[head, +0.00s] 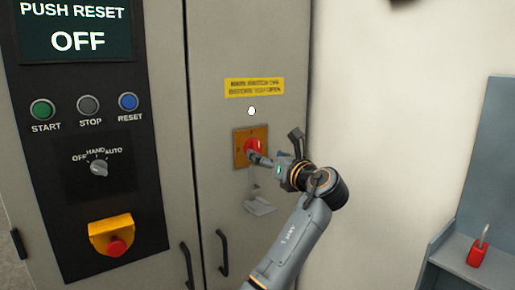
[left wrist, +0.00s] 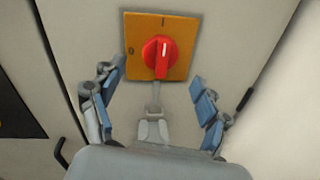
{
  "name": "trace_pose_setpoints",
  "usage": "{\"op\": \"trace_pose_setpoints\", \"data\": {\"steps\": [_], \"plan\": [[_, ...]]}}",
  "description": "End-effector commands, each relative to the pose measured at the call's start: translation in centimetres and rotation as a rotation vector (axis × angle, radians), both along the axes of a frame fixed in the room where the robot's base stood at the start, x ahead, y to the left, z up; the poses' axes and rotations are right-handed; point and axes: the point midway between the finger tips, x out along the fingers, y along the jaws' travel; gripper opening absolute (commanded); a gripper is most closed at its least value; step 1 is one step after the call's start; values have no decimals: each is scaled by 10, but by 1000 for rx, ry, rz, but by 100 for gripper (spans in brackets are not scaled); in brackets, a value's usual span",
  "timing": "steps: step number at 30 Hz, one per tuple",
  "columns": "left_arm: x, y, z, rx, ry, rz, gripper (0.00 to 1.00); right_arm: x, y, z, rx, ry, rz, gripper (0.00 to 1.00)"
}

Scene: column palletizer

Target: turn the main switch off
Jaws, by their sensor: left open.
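The main switch is a red rotary knob (head: 254,146) on a square yellow-orange plate (head: 238,152) on the cabinet door. In the left wrist view the red knob (left wrist: 158,58) stands upright, in line with the I mark at the top of the plate (left wrist: 182,30); the 0 mark is at the left. My left gripper (head: 277,148) is in front of the switch, open, with nothing between its fingers. In the left wrist view its fingers (left wrist: 151,80) are spread below and either side of the knob, apart from it. My right gripper is out of view.
A yellow warning label (head: 254,87) is above the switch. Door handles (head: 222,253) stick out below left. The control panel (head: 80,215) with buttons, a selector and an emergency stop is at the left. A red padlock (head: 477,252) sits on a grey shelf (head: 450,252) at the right.

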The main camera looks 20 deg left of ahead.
Motion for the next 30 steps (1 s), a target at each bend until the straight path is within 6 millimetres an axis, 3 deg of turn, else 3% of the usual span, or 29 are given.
{"op": "trace_pose_setpoints", "data": {"steps": [9,21,22,30], "plan": [[35,36,1,0,0,0,76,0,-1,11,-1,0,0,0],[42,42,-1,-1,-1,-1,76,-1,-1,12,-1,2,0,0],[41,42,-1,-1,-1,-1,74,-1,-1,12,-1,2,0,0],[41,42,-1,-1,-1,-1,20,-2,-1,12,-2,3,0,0]]}}
